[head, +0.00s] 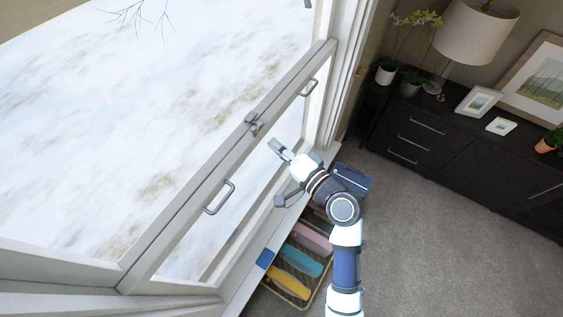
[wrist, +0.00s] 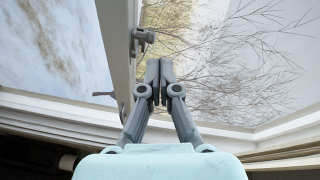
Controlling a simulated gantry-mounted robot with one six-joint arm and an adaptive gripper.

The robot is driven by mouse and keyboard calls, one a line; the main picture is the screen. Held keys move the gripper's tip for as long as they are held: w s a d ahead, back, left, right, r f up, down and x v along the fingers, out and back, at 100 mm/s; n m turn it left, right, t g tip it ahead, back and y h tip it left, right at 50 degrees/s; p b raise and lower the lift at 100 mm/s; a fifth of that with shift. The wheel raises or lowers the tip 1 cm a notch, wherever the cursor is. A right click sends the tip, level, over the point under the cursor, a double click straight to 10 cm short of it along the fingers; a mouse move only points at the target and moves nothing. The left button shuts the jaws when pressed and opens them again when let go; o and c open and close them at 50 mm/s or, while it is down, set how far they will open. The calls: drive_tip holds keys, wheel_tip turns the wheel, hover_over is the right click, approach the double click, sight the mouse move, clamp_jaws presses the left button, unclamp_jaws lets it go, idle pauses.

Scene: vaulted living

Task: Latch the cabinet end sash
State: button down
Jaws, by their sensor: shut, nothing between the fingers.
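The white window sash (head: 185,215) runs diagonally across the head view, with a grey latch (head: 254,124) near the middle of its rail. One grey pull handle (head: 219,198) sits on the rail to the lower left of the latch, another (head: 309,88) to the upper right. My gripper (head: 274,145) is shut and empty, just below and right of the latch, with a small gap in the picture. In the wrist view the closed fingertips (wrist: 159,66) point up, with the latch (wrist: 143,39) just beyond and slightly left. I cannot tell whether the latch is fastened.
A dark cabinet (head: 430,150) with a lamp, plants and picture frames stands at the right. Below the sill, a basket (head: 293,293) holds yellow, teal and pink items. Grey carpet is clear right of my arm.

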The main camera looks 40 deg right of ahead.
drive_tip(key=s+a, duration=0.3)
drive_tip(key=s, duration=0.2)
drive_tip(key=shift+a+r, duration=0.15)
drive_tip(key=shift+r, duration=0.1)
